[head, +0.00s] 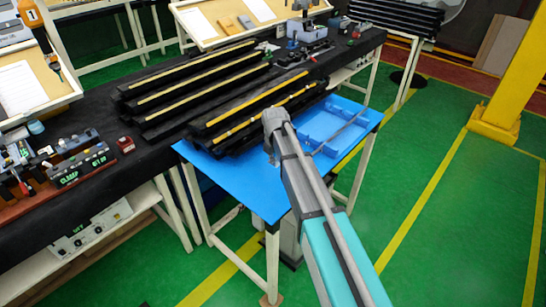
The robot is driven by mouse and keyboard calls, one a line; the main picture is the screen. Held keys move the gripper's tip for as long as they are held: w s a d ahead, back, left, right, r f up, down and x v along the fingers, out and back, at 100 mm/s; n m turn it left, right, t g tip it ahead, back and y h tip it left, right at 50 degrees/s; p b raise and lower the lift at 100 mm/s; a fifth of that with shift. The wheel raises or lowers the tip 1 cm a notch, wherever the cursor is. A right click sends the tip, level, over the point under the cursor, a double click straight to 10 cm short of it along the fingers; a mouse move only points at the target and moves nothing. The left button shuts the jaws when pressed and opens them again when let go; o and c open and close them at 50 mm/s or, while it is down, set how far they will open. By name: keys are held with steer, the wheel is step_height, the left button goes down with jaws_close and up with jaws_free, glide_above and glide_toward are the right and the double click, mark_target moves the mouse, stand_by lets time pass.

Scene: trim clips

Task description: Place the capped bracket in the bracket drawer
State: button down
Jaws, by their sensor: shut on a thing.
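My arm reaches up from the bottom of the head view, and its grey wrist is over the blue table. My gripper (271,150) is mostly hidden behind the wrist and forearm, to the left of the blue tray. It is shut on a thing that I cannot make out. The capped bracket cannot be picked out in this view. A shallow blue tray (352,113) with low walls and dividers sits on the right part of the blue table; it may be the bracket drawer. My forearm covers part of its near left side.
Black trim strips (245,118) with yellow edges lie stacked on the blue table (238,182), behind my wrist. More strips (195,80) lie on the black bench. Clip tools (75,160) stand at left. A yellow post (515,75) stands at right; green floor beside the table is clear.

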steer(key=s+d+r+p, duration=0.2)
steer(key=s+r+p, duration=0.2)
steer(key=s, duration=0.5)
steer(key=shift+s+d+r, duration=0.4)
steer(key=shift+r, duration=0.25)
steer(key=shift+w+d, duration=0.1)
steer(key=shift+d, duration=0.05)
stand_by(0.5)
